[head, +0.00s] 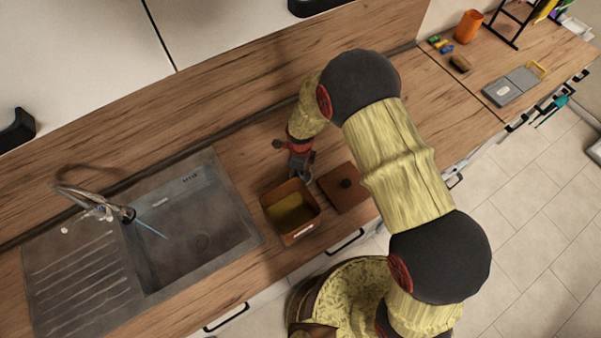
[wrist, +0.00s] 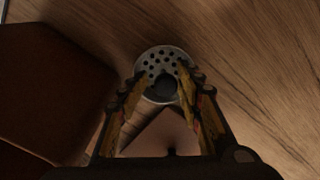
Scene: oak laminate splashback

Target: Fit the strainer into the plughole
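The strainer (wrist: 158,56) is a round grey metal disc with several holes. It shows against the wood worktop in the wrist view, just beyond my fingertips, with a dark round part at its middle. My gripper (wrist: 160,72) is open, its two fingers apart and overlapping the disc's sides in the picture. Whether they touch it I cannot tell. In the head view my gripper (head: 301,168) points down at the worktop behind the box; the strainer is not clearly visible there. The plughole (head: 201,242) is a dim round shape in the basin floor of the grey sink (head: 245,218).
An open brown box (head: 302,235) stands right of the sink, close to my gripper; it also fills the left of the wrist view (wrist: 50,85). A square brown lid (head: 338,197) with a dark knob lies right of it. The tap (head: 95,205) reaches over the basin.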

